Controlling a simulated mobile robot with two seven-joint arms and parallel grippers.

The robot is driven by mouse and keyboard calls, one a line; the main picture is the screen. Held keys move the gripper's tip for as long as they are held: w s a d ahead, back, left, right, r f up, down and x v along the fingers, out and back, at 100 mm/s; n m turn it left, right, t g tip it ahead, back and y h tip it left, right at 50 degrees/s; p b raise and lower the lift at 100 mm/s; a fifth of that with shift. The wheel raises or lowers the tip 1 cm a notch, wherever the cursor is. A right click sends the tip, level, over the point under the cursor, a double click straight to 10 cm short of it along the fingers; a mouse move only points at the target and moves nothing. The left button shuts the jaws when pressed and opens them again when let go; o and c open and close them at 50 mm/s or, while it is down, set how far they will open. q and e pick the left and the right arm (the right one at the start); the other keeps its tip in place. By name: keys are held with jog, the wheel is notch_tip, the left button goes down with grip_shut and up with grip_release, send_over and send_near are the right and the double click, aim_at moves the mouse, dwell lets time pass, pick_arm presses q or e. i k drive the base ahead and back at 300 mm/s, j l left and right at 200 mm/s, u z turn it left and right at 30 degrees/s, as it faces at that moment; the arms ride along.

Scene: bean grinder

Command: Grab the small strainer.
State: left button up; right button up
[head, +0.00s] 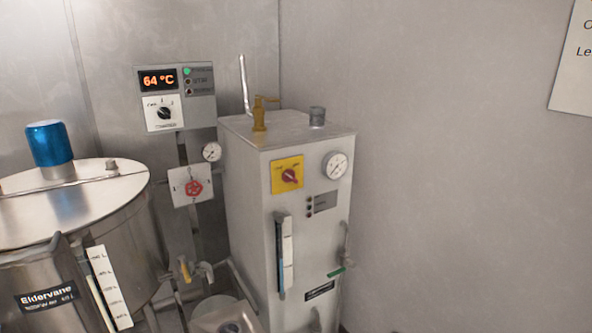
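I cannot make out a small strainer in the head view. A pale round object (213,306) shows low between the machines, partly cut off and too unclear to name. Neither of my grippers shows in this view.
A tall steel cabinet (247,215) with a gauge (335,165) and a yellow-red switch (288,174) stands at the centre. A lidded steel tank (130,225) with a blue cap (49,143) stands left. A control panel (175,97) reads 64 °C.

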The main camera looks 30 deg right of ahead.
aim_at(316, 113)
jog(key=i+l+u, duration=0.1)
jog(key=l, duration=0.2)
jog(key=i+l+u, duration=0.1)
jog(key=l, duration=0.25)
jog(key=i+l, duration=0.2)
jog(key=l, duration=0.15)
jog(key=i+l+u, duration=0.15)
jog(key=l, duration=0.15)
